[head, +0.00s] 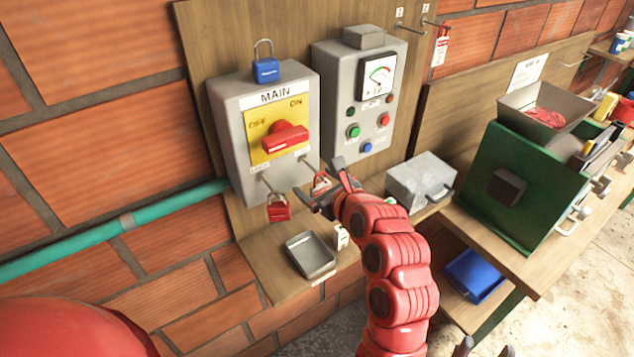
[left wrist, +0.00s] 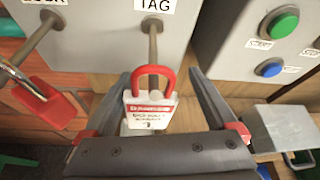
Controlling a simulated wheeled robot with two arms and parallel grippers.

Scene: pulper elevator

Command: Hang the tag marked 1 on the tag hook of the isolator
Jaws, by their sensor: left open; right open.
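The isolator (head: 262,150) is a grey box with a red knob on a yellow plate marked MAIN. Its tag hook (left wrist: 152,42) sticks out under the TAG label. A white tag (left wrist: 148,117) with a red loop is at the hook's outer end and appears to hang from it by the loop; its number cannot be read. In the head view the tag (head: 321,182) is partly hidden by my gripper. My left gripper (head: 322,184) is open, with one finger on each side of the tag. My right gripper (head: 486,349) is open at the bottom edge, mostly out of view.
A red padlock (head: 279,208) hangs from the LOCK hook, left of the tag. A blue padlock (head: 265,70) sits on top of the isolator. Another tag (head: 440,46) hangs at the upper right. A metal tray (head: 311,256) and grey box (head: 420,180) are on the shelf below.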

